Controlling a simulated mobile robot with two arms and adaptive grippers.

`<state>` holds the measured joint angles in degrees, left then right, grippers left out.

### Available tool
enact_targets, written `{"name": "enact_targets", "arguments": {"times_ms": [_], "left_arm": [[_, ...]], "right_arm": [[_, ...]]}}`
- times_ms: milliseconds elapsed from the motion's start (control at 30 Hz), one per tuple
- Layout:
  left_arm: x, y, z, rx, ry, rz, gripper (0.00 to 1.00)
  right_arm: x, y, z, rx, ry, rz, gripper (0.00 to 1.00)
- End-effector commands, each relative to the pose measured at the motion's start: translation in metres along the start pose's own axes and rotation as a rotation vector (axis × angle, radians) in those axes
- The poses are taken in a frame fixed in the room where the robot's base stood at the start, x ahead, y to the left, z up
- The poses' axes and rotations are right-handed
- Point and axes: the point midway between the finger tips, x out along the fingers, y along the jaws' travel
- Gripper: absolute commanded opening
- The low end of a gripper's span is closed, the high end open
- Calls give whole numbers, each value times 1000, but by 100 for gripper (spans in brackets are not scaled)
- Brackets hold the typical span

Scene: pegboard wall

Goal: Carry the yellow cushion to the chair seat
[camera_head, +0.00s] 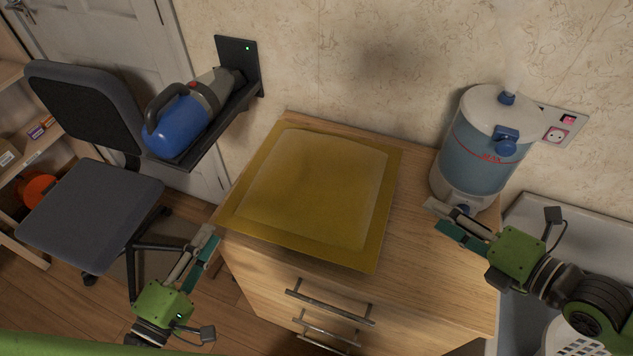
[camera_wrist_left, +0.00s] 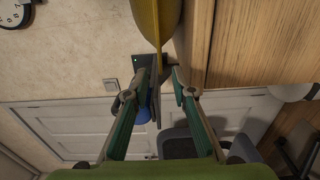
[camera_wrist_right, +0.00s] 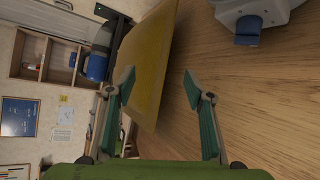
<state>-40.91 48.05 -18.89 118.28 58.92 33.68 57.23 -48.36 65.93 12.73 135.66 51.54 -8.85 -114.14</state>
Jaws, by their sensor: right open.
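The yellow cushion (camera_head: 315,190) lies flat on top of a wooden drawer cabinet, its left edge reaching the cabinet's left side. The grey chair seat (camera_head: 88,213) is at the left, on the floor by the door. My left gripper (camera_head: 205,243) is just left of the cushion's near left corner, apart from it; its fingers are open and empty in the left wrist view (camera_wrist_left: 165,80), with the cushion edge (camera_wrist_left: 150,25) beyond them. My right gripper (camera_head: 440,217) is right of the cushion, over the cabinet top, open and empty; the cushion (camera_wrist_right: 150,60) shows past its fingers (camera_wrist_right: 158,80).
A blue humidifier (camera_head: 485,145) stands on the cabinet's right back corner, close to my right gripper. A blue handheld vacuum (camera_head: 190,115) sits on a black wall bracket between cabinet and chair. A white sink (camera_head: 585,230) is at the right. Drawer handles (camera_head: 330,307) protrude in front.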

Motion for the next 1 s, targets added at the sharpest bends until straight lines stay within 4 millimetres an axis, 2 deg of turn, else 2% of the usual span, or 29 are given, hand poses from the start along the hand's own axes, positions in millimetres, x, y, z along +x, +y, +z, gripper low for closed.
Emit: {"name": "enact_targets", "arguments": {"times_ms": [267, 567, 867, 1000], "left_arm": [[10, 0, 0, 1, 1, 1, 24], [28, 0, 0, 0, 1, 2, 24], [56, 0, 0, -1, 1, 2, 24], [74, 1, -1, -1, 3, 5, 24]], "right_arm": [[8, -1, 2, 2, -7, -1, 48], [28, 1, 1, 0, -3, 3, 48], [56, 1, 1, 2, -3, 5, 48], [73, 0, 2, 4, -6, 4, 48]]}}
